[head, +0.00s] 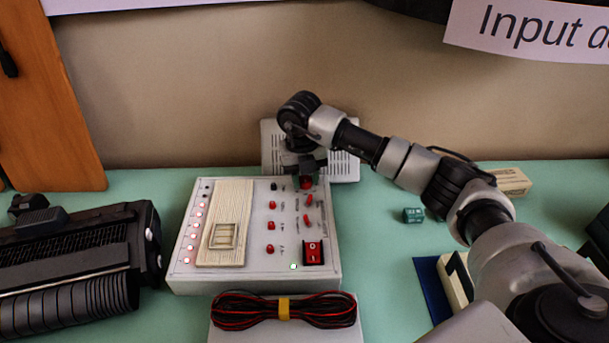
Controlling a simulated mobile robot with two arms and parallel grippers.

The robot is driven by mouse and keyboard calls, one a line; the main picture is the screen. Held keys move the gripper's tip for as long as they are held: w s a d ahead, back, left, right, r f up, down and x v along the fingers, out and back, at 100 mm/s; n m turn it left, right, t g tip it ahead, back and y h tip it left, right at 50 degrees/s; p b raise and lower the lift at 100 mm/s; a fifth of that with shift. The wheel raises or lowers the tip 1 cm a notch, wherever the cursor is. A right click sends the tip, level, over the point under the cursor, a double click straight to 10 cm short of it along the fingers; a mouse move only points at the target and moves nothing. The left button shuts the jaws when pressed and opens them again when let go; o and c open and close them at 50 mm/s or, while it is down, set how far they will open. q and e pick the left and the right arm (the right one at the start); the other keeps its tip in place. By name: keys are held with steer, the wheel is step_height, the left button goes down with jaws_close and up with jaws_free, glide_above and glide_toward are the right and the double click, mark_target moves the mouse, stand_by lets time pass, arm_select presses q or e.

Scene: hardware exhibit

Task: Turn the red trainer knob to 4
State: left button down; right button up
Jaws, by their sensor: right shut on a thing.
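The white trainer box (328,262) stands on the green table in the middle. It carries several red knobs and switches, a pale ribbed panel with a small window, and lit lamps down its left side. A red knob (306,183) shows at the box's back right, directly under my right gripper (306,177). My right gripper points down and is shut on this knob, its dark fingers hiding most of it. The number the knob points to is too small to read. My left gripper is out of view.
A red-and-black cable bundle with a yellow tie (284,308) lies in front of the box. A black machine (75,265) stands at left. A grey slotted case (345,165) is behind. A small green block (413,215) lies at right, near a dark blue item (430,285).

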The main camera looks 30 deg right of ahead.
mark_target(304, 180)
steer(key=n+b, duration=0.1)
steer(key=n, duration=0.3)
steer(key=shift+n, duration=0.4)
steer(key=shift+n+t+b, duration=0.3)
steer(key=shift+n+b, duration=0.45)
steer(key=shift+n, duration=1.15)
steer(key=o, duration=0.9)
steer(key=shift+o, duration=0.2)
steer(key=shift+r, duration=0.1)
step_height(304, 180, up, 11)
steer(key=shift+s+a, duration=0.15)
steer(key=shift+a, duration=0.1)
steer(key=shift+f, duration=0.2)
